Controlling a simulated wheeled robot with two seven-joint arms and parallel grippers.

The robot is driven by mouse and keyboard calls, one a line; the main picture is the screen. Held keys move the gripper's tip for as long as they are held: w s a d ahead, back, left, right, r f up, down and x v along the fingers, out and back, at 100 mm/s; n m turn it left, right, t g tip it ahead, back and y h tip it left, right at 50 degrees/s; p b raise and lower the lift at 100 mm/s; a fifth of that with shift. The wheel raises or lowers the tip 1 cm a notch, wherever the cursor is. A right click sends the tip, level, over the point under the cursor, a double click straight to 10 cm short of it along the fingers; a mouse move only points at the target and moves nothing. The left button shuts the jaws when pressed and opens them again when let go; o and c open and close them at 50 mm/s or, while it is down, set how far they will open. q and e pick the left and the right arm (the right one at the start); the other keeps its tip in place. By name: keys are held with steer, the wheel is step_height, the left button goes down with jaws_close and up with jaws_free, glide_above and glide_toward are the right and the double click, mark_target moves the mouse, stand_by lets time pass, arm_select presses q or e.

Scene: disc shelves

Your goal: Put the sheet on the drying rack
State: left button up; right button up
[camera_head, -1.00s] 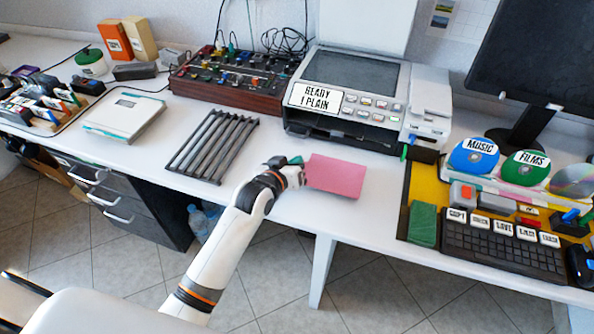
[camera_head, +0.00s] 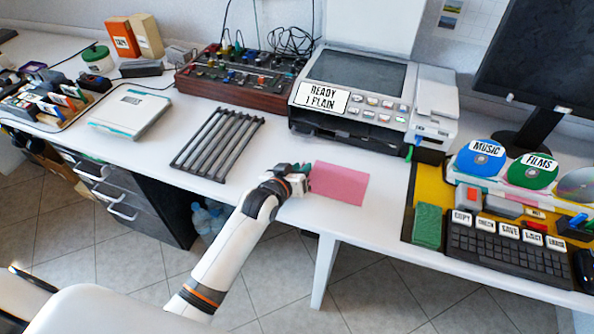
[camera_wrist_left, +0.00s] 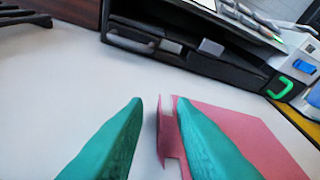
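The pink sheet (camera_head: 338,184) lies at the table's front, below the printer. My left gripper (camera_head: 304,168) is at the sheet's left edge. In the left wrist view, its two teal fingers (camera_wrist_left: 157,104) stand apart, with a narrow pink strip at the sheet's left edge between them. A gap shows between the left finger and that strip; the right finger overlaps the sheet (camera_wrist_left: 235,125) in the picture. The drying rack (camera_head: 217,144), a set of dark parallel bars, stands empty left of the gripper. My right gripper is not in view.
The printer (camera_head: 375,85), labelled "READY 1 PLAIN", stands behind the sheet. A mixer panel (camera_head: 240,80) is behind the rack, and a white device (camera_head: 131,113) is to its left. A keyboard (camera_head: 505,250) and a green pad (camera_head: 427,226) are at right. White table is bare between rack and sheet.

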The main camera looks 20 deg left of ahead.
arm_select(q)
steer(key=p+v, duration=0.1)
steer(key=v, duration=1)
steer(key=shift+r, duration=0.1)
steer(key=shift+o, duration=0.8)
steer(key=shift+s+r, duration=0.15)
steer(key=shift+s, duration=0.15)
steer(key=shift+s+d+r+p, duration=0.15)
steer(key=shift+d+r+p, duration=0.05)
steer(key=shift+r+p, duration=0.2)
steer(key=shift+d+y, duration=0.15)
steer(key=shift+y, duration=0.25)
steer(key=x, duration=0.6)
steer(key=shift+f, duration=0.1)
steer(key=shift+f+b+x, duration=0.15)
steer(key=shift+b+x, duration=0.05)
steer(key=shift+x, duration=1.35)
steer(key=shift+f+b+x, duration=0.15)
steer(key=shift+b+x, duration=0.05)
steer(key=shift+x, duration=1.35)
steer(key=shift+s+r, duration=0.1)
steer(key=shift+s, duration=0.1)
steer(key=shift+c, duration=0.5)
jaws_close()
